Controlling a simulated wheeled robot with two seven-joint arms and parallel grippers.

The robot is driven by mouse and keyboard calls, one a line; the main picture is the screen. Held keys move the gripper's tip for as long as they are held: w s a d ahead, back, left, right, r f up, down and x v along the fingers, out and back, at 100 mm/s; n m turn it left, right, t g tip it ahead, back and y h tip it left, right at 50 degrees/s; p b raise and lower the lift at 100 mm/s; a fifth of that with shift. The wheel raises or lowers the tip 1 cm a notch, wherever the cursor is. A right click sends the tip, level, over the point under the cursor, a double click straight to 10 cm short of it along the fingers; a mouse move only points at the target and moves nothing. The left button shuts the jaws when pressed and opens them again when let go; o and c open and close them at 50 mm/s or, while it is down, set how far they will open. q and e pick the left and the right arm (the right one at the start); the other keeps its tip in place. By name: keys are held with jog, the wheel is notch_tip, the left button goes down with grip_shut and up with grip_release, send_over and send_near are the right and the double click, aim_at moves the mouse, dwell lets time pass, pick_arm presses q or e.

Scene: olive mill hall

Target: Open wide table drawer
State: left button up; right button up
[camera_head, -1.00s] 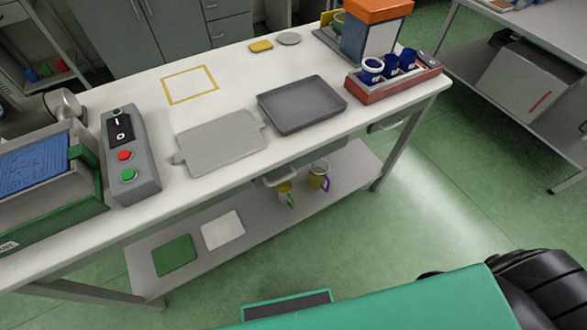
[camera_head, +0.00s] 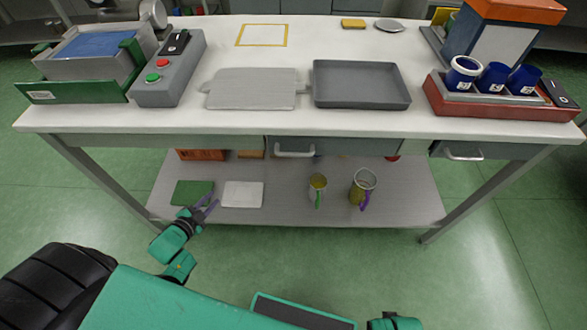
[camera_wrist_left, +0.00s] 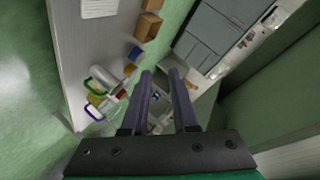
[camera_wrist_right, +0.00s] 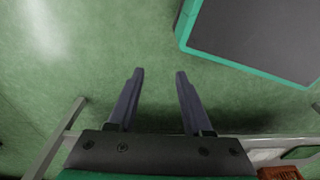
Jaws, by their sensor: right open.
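The white-topped table (camera_head: 250,122) stands ahead. Under its front edge is a wide grey drawer front (camera_head: 355,147) with a pale bar handle (camera_head: 294,150) at its left part; it looks shut. A narrower drawer with its own handle (camera_head: 463,153) is at the right end, also shut. My left gripper (camera_head: 212,204) is low in front of the lower shelf, left of and below the wide drawer's handle. Its fingers stand apart and empty in the left wrist view (camera_wrist_left: 160,74). My right gripper (camera_wrist_right: 159,74) is open and empty above green floor; its fingers are outside the head view.
The lower shelf (camera_head: 285,205) holds two mugs (camera_head: 318,188) (camera_head: 362,187), a green mat (camera_head: 192,192) and a white mat (camera_head: 242,193). On the tabletop are a dark tray (camera_head: 360,84), a grey board (camera_head: 253,88) and a red cup rack (camera_head: 500,106). Table legs flank the shelf.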

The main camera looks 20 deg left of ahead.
pick_arm(q)
jog(key=w+d+r+m+t+h+b, duration=0.2)
jog(key=w+r+m+t+h+b, duration=0.1)
jog(key=w+r+m+h+b, duration=0.25)
jog(key=m+g+h+b, duration=0.5)
jog(key=m+h+b, duration=0.55)
jog(key=m, duration=0.85)
send_near(290, 155)
jog(key=p+x, duration=0.2)
jog(key=x, duration=0.7)
jog(key=shift+w+f, duration=0.1)
jog(key=shift+w, duration=0.2)
jog(key=shift+w+d, duration=0.2)
jog(key=shift+d, duration=0.15)
pick_arm(e)
jog(key=w+a+f, duration=0.1)
jog(key=w+f, duration=0.3)
jog(key=w, duration=0.2)
jog(key=shift+a, duration=0.4)
pick_arm(q)
jog(key=shift+c, duration=0.4)
grip_shut()
